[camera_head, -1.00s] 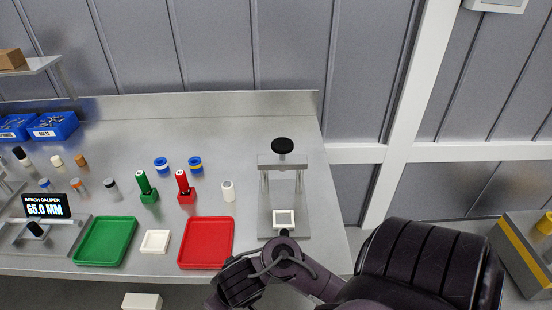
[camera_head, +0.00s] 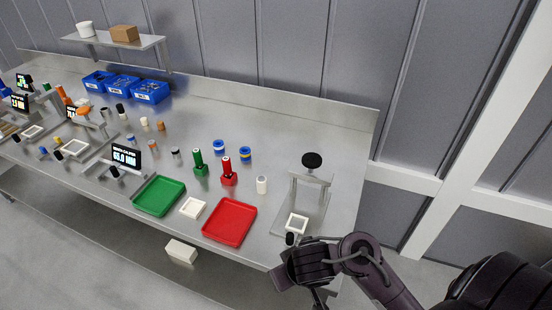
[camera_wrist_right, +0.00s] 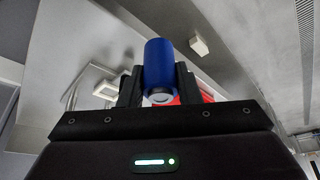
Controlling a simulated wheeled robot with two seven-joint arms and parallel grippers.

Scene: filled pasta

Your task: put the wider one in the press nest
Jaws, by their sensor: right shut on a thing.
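The press (camera_head: 325,205) stands at the right end of the bench, with a black knob (camera_head: 312,160) on top. Its white square nest (camera_head: 297,224) lies at the front of the base and looks empty. My right gripper (camera_wrist_right: 158,82) is shut on a blue cylinder (camera_wrist_right: 159,65) with a pale end, seen upright between the fingers in the right wrist view. In the head view my right gripper (camera_head: 291,240) is just in front of the nest. Its fingers and the held cylinder show there only as a small dark shape. My left gripper is out of view.
A red tray (camera_head: 229,240), a white square pad (camera_head: 193,208) and a green tray (camera_head: 140,207) lie left of the press.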

